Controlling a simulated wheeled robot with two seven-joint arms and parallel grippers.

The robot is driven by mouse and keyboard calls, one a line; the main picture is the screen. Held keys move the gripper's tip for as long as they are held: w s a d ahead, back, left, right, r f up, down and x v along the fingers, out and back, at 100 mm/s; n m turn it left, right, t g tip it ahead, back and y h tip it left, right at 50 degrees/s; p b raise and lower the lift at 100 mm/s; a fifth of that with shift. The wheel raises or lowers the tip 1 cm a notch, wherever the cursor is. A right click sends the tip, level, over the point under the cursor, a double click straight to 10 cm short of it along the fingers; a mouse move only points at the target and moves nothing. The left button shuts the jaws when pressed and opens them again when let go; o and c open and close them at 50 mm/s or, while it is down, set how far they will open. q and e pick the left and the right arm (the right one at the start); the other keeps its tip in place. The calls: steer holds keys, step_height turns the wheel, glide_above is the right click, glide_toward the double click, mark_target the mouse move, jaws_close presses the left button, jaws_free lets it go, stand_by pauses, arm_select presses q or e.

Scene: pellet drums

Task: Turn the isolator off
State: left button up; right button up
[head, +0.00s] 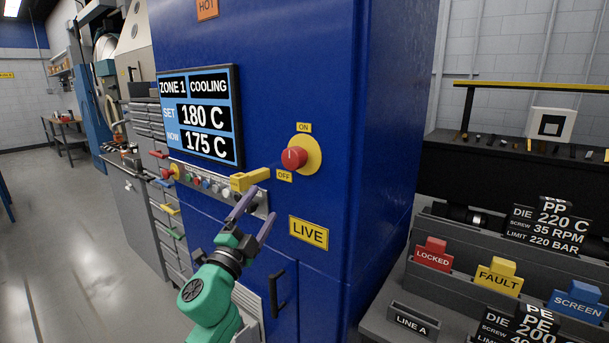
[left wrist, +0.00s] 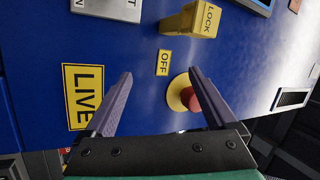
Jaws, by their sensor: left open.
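The isolator is a red knob (head: 293,158) on a yellow disc (head: 314,155) on the blue cabinet front. A yellow ON label (head: 303,127) sits above it and an OFF label (head: 285,176) below. Left of it is a yellow piece (head: 250,179), marked LOCK in the left wrist view (left wrist: 190,20). My left gripper (head: 254,216) is open and empty, below and left of the knob. In the left wrist view the knob (left wrist: 207,97) shows beside the right finger, which overlaps part of it; contact cannot be told. My right gripper is out of view.
A LIVE sign (head: 309,232) is on the cabinet below the isolator. A screen (head: 203,115) and a button row (head: 205,184) are to the left. A dark rack with LOCKED (head: 433,257) and FAULT (head: 498,279) tags stands at the right. Open floor lies far left.

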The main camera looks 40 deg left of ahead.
arm_select(q)
steer(key=s+d+r+m+t+h, duration=0.2)
steer(key=d+r+m+t+h, duration=0.15)
steer(key=r+m+h, duration=0.4)
steer(key=m+g+y, duration=0.2)
steer(key=m+g, duration=0.5)
steer(key=m, duration=0.8)
glide_toward(290, 161)
steer(key=shift+t+h, duration=0.25)
steer(key=w+p, duration=0.2)
steer(key=w, duration=0.1)
steer(key=w+p, duration=0.2)
steer(key=w, duration=0.1)
steer(key=w+p, duration=0.1)
steer(key=w, duration=0.3)
steer(key=shift+a+p, duration=0.3)
steer(key=shift+p, duration=0.1)
steer(key=shift+w+f, duration=0.15)
steer(key=shift+w, duration=0.25)
steer(key=c, duration=1.4)
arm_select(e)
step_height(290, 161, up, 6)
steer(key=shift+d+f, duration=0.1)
